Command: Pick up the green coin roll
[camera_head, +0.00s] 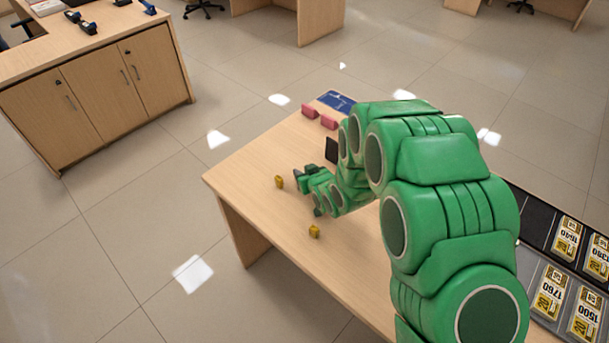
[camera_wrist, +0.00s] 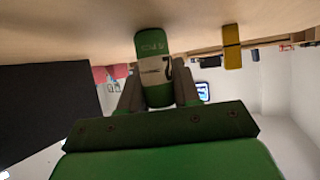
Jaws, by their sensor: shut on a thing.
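The green coin roll (camera_wrist: 153,42) shows in the wrist view as a green cylinder with a pale printed band. My gripper (camera_wrist: 158,82) is shut on it, one finger on each side. In the head view my gripper (camera_head: 299,177) is low over the front left part of the wooden counter, and I cannot make out the roll there. The frames do not show clearly whether the roll touches the counter.
Two yellow rolls (camera_head: 279,182) (camera_head: 314,231) stand near the counter's (camera_head: 245,180) left edge, one close beside my gripper. Pink bundles (camera_head: 328,122), a blue card (camera_head: 337,101) and a black object (camera_head: 331,150) lie behind. A banknote tray (camera_head: 546,275) is at right.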

